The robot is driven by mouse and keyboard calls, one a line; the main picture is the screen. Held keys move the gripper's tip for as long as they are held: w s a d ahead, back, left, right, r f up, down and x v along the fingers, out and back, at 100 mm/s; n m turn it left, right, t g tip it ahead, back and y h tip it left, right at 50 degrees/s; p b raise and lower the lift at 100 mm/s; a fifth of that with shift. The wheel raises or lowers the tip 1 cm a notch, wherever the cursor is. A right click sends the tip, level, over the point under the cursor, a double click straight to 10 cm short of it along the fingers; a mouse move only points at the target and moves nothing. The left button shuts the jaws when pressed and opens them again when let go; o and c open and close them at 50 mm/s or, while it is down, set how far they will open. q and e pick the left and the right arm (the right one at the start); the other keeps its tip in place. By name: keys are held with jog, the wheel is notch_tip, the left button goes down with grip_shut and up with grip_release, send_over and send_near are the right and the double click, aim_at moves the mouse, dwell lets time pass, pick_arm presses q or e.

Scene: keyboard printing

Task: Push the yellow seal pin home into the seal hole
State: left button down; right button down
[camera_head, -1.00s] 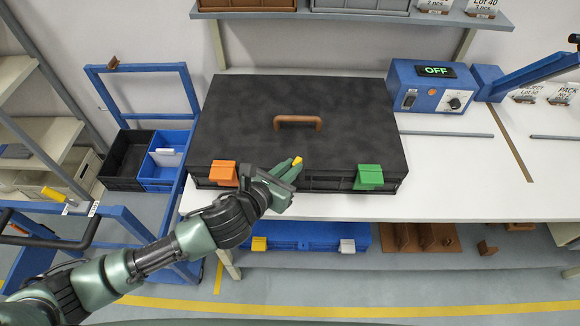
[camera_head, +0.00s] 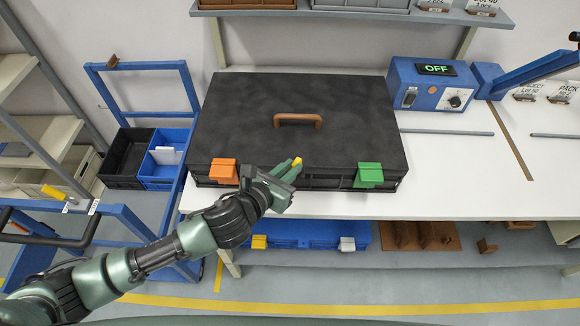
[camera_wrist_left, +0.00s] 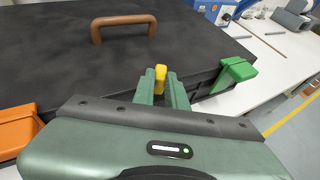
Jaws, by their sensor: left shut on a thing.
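The yellow seal pin (camera_head: 297,161) shows at the tips of my left gripper (camera_head: 291,165), at the front edge of the black case (camera_head: 245,110). In the left wrist view the pin (camera_wrist_left: 160,74) stands between the two green fingers (camera_wrist_left: 163,88), which are shut on it. The seal hole is hidden behind the fingers and pin, and I cannot tell how deep the pin sits. The case lid is down, with an orange latch (camera_head: 224,172) left of my gripper and a green latch (camera_head: 369,175) to its right. My right gripper is not in view.
A brown handle (camera_head: 298,121) stands up from the lid. A blue box with an OFF display (camera_head: 432,88) stands at the back right. Blue and black bins (camera_head: 165,172) are at the left.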

pick_arm(q)
jog(key=shift+f+b, duration=0.35)
jog(key=shift+f, duration=0.3)
jog(key=c, duration=1.4)
grip_release()
jog(key=shift+o, duration=0.2)
notch_tip(320, 180, up, 6)
jog(key=p, duration=0.6)
